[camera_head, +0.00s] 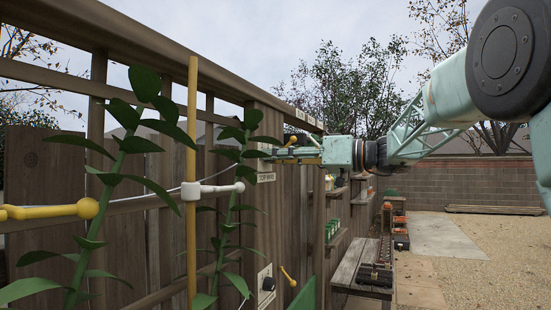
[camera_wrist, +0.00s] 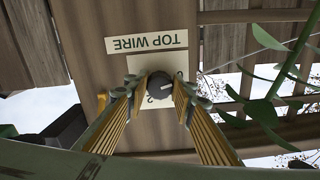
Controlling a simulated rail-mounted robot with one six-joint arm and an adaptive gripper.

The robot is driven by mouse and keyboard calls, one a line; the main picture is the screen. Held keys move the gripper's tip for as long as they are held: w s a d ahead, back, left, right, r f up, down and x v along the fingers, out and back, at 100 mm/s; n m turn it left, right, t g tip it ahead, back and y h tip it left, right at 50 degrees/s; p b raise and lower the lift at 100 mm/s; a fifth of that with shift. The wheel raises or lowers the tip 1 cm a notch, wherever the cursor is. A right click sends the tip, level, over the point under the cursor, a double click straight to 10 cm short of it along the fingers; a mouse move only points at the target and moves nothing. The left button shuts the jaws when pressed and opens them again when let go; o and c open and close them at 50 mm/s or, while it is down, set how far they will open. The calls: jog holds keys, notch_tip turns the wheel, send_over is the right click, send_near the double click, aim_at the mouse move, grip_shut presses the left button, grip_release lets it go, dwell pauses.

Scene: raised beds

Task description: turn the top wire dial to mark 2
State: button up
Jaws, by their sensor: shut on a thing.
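The top wire dial (camera_wrist: 160,86) is a dark round knob on a pale plate, under a label reading TOP WIRE (camera_wrist: 147,42), upside down in the wrist view. My gripper (camera_wrist: 163,97) has its yellow-ribbed fingers on both sides of the knob, shut on it. A figure 2 shows on the plate just below the knob. The other marks are mostly hidden by the fingers, and where the pointer stands cannot be told clearly. In the head view my gripper (camera_head: 283,153) reaches the post above the label; leaves and the gripper hide the dial there.
A lower dark dial (camera_head: 267,283) sits on the same post, near a yellow lever (camera_head: 289,276). Leafy plants (camera_head: 85,190), a bamboo cane (camera_head: 192,180) and a white clip (camera_head: 205,190) stand left. A wooden bench (camera_head: 355,265) and shelves are beyond; gravel lies open at right.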

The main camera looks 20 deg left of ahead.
jog(key=shift+m+b, duration=0.4)
jog(key=shift+m, duration=0.2)
jog(key=shift+r+m+p, duration=0.2)
jog(key=shift+m+p, duration=2.35)
jog(key=shift+m, duration=4.1)
jog(key=shift+r+m+p, duration=0.2)
jog(key=shift+m+p, duration=2.35)
jog(key=shift+m, duration=4.1)
jog(key=shift+f, duration=0.1)
jog(key=o, duration=0.8)
